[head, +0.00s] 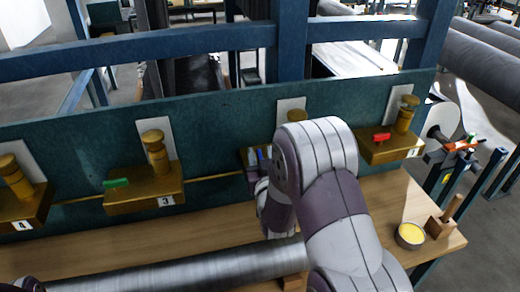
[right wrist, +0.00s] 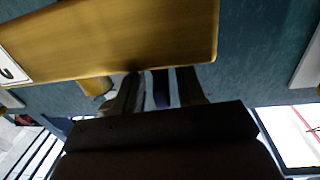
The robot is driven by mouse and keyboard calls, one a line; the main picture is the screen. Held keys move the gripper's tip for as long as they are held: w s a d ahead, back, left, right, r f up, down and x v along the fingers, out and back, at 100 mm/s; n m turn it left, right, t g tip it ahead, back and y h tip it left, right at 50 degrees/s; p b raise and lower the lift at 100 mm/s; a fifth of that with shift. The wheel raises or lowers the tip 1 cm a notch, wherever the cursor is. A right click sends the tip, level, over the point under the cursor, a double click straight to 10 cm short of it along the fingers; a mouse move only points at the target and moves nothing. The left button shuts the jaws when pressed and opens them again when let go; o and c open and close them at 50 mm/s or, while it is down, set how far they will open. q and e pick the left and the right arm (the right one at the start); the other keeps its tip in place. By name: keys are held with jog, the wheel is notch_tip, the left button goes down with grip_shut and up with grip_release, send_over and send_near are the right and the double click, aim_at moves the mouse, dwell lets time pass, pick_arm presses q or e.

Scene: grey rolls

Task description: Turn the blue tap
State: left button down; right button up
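The blue tap (head: 262,154) is on the brass block second from the right in the head view, mostly hidden behind my right arm. My right gripper (right wrist: 160,90) is at the front edge of that brass block (right wrist: 120,40), seen from close by in the right wrist view. Its fingers stand on either side of a narrow dark blue piece, apparently the tap's handle, with light pads close against both sides. The exact contact is in shadow. My left gripper cannot be made out; only a dark piece shows at the lower left corner of the head view.
Block 3 carries a green tap (head: 115,183); the rightmost block carries a red tap (head: 381,137). Block 4 (head: 22,205) is at far left. A grey roll (head: 180,270) lies along the wooden bench (head: 215,232). A yellow-filled bowl (head: 410,236) stands at the bench's right end.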

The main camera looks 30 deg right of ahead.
jog(key=shift+w+d, duration=0.2)
jog(key=shift+w, duration=0.25)
jog(key=shift+w+a, duration=0.1)
jog(key=shift+w, duration=0.3)
grip_shut()
